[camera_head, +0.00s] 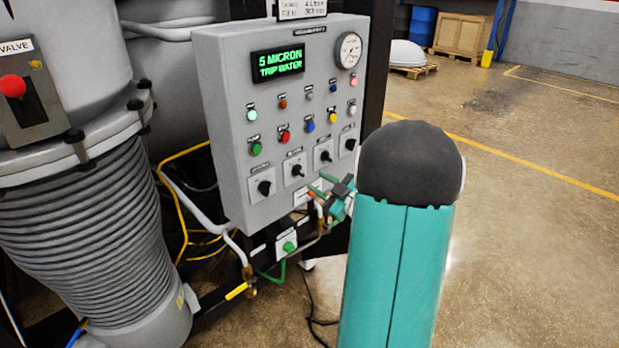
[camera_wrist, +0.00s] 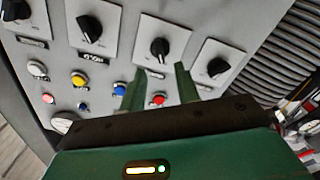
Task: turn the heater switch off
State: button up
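The grey control panel (camera_head: 235,150) carries a row of black rotary switches on white plates along its lower part. Their labels are too small to read, so I cannot tell which is the heater switch. In the wrist view, which is turned over, one black switch (camera_wrist: 160,50) lies just beyond the fingertips, roughly centred between them. It appears to be the second from the left in the head view (camera_head: 297,171). My gripper (camera_wrist: 158,75) is open and empty, its two green fingers apart and not visibly touching a switch. In the head view my gripper (camera_head: 322,186) is at the panel's lower right.
Coloured buttons sit near the switches, including a red one (camera_wrist: 158,100) between the fingers. A green display (camera_head: 278,64) and a round gauge (camera_head: 348,50) are above. A small box with a green knob (camera_head: 287,245) and pipes lie below. Open floor (camera_head: 530,230) is right.

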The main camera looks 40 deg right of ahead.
jog(key=s, duration=0.7)
jog(key=shift+s, duration=0.25)
jog(key=shift+w+d, duration=0.1)
jog(key=w+a+r+m+g+h, duration=0.55)
jog(key=a+r, duration=0.35)
jog(key=a, duration=0.3)
jog(key=s+a+f+g+y, duration=0.1)
jog(key=s+a+g, duration=0.1)
jog(key=s+a, duration=0.3)
jog(key=s+a+f+g+y, duration=0.1)
jog(key=s+a, duration=0.4)
jog(key=a, duration=0.6)
jog(key=s+a+f+g+y, duration=0.1)
jog(key=s+a+g+y, duration=0.2)
jog(key=s+a, duration=0.3)
jog(key=a+m+g, duration=0.1)
jog(key=a, duration=0.1)
jog(key=shift+a+f, duration=0.2)
jog(key=shift+a, duration=0.2)
